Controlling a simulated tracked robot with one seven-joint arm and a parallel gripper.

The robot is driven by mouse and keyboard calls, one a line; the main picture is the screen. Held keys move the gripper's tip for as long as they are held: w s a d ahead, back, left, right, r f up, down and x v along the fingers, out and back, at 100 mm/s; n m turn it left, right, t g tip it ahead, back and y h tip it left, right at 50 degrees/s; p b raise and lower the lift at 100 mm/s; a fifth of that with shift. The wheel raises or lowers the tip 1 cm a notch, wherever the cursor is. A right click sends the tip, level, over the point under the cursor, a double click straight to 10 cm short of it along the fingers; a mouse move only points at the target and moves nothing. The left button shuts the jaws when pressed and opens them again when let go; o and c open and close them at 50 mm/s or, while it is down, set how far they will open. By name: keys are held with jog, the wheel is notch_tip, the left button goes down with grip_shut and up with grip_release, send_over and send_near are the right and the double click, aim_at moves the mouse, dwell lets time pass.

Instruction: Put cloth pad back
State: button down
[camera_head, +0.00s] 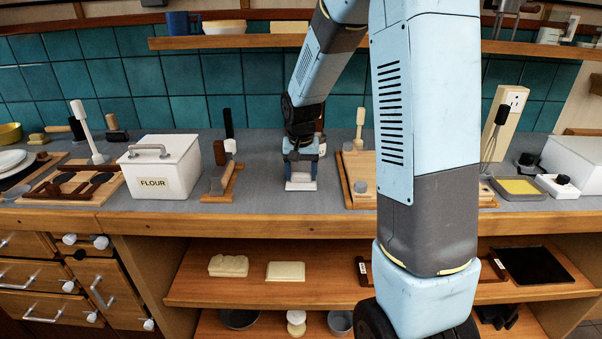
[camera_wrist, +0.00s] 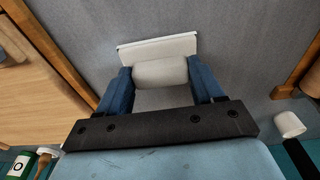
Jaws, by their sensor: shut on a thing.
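My gripper (camera_head: 301,160) points down over the grey counter, between the flour box and the large blue arm link in the head view. In the wrist view, the two blue fingers of my gripper (camera_wrist: 163,82) are shut on the sides of a pale white block, which I take for the cloth pad (camera_wrist: 160,46). It has a flat wider edge and a rounded raised part between the fingers. In the head view the cloth pad (camera_head: 300,186) shows below the fingers, at or just above the counter; I cannot tell if it touches.
The white flour box (camera_head: 162,168) and a small wooden stand (camera_head: 222,184) are to the left. A wooden board (camera_head: 357,165) is close on the right, partly hidden by my arm. The counter (camera_head: 262,190) is bare around the pad. Shelves are below.

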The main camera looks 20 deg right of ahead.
aim_at(301, 185)
jog(key=shift+f, duration=0.15)
jog(key=shift+c, duration=0.8)
grip_release()
notch_tip(301, 185, up, 12)
jog(key=s, duration=0.2)
jog(key=s+r+n+t, duration=0.1)
jog(key=s+r, duration=0.3)
jog(key=s, duration=0.9)
jog(key=s+r+n+t, duration=0.2)
jog(key=s+r+t, duration=0.1)
jog(key=s, duration=1)
jog(key=shift+r+n, duration=0.3)
jog(key=shift+r, duration=0.4)
jog(key=shift+d, duration=0.1)
